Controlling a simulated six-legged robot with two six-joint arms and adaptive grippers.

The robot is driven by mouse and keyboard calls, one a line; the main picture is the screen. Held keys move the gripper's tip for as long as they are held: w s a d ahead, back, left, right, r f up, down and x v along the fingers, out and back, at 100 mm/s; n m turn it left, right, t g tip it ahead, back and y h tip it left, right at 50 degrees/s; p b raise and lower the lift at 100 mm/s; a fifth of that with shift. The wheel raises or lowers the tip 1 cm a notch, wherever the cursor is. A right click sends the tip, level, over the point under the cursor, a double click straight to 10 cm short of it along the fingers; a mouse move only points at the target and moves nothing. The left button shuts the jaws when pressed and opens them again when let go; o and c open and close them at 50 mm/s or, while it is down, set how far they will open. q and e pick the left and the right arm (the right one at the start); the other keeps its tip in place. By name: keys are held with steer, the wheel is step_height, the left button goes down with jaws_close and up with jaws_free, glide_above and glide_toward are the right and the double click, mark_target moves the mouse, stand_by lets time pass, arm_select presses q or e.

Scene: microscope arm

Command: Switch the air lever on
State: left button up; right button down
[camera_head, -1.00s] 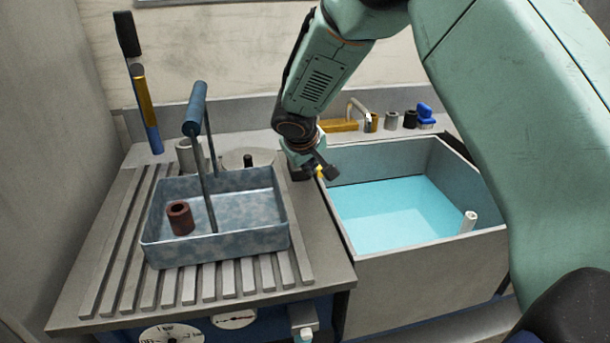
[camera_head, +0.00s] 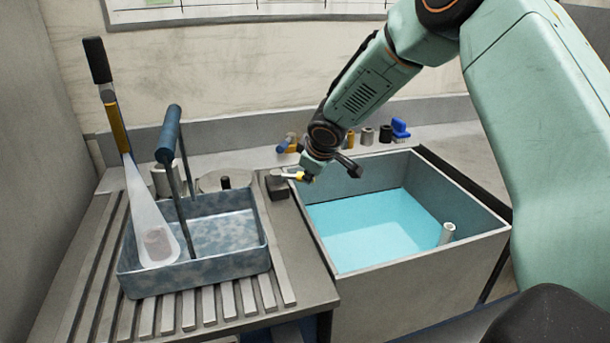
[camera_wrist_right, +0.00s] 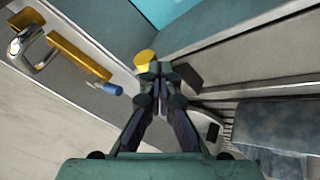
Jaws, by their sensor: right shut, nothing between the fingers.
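The air lever's yellow end (camera_head: 297,176) juts to the right from a small black block (camera_head: 278,186) on the strip between the grooved bench top and the water tank. My right gripper (camera_head: 308,177) is shut and empty, right at the yellow end; I cannot tell whether they touch. In the right wrist view the yellow end (camera_wrist_right: 145,59) lies just past the closed fingertips (camera_wrist_right: 160,70). My left gripper is out of view.
The blue-grey basket (camera_head: 267,258) with a tall handle stands on the grooved bench top. The tank (camera_head: 385,260) holds turquoise water and a white tube (camera_head: 447,233). Small bottles and a blue item (camera_head: 400,130) line the back ledge.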

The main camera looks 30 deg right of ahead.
steer(key=shift+w+d, duration=0.25)
steer(key=shift+d, duration=0.2)
steer(key=shift+p, duration=0.3)
